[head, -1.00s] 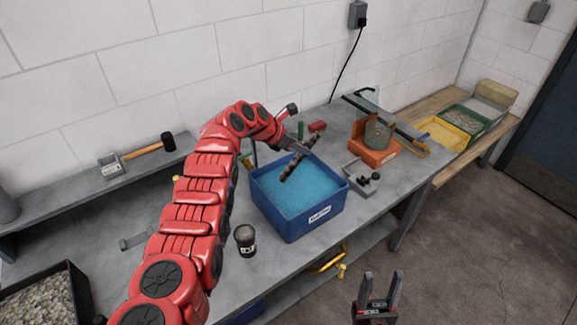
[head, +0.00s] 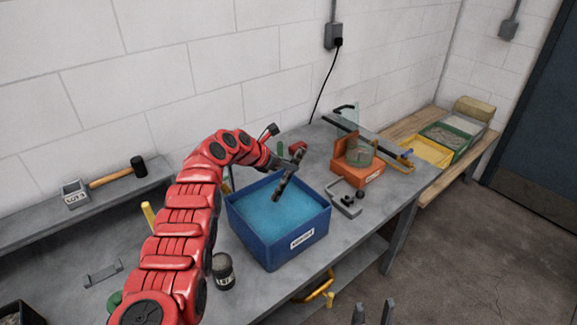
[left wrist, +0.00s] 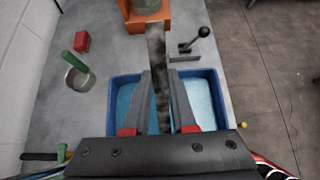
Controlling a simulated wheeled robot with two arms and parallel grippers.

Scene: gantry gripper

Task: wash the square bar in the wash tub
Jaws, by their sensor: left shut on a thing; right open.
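The square bar (head: 281,188) is dark, mottled and long. My left gripper (head: 289,166) is shut on it and holds it tilted over the wash tub (head: 262,240). The tub is a blue open box with a label on its front and blue liquid (head: 262,210) inside. The bar's lower end points down at the liquid; I cannot tell whether it touches. In the left wrist view the bar (left wrist: 157,55) runs between the fingers (left wrist: 160,75), with the tub (left wrist: 219,90) behind. My right gripper (head: 373,313) is open and empty at the bottom edge, mostly cut off.
An orange stand (head: 359,174) and a grey clamp fixture (head: 345,200) are right of the tub. A dark cup (head: 223,272) stands at its front left. A red block (head: 298,147) lies behind it. A hammer (head: 118,176) lies on the left shelf. Coloured trays (head: 430,150) stand far right.

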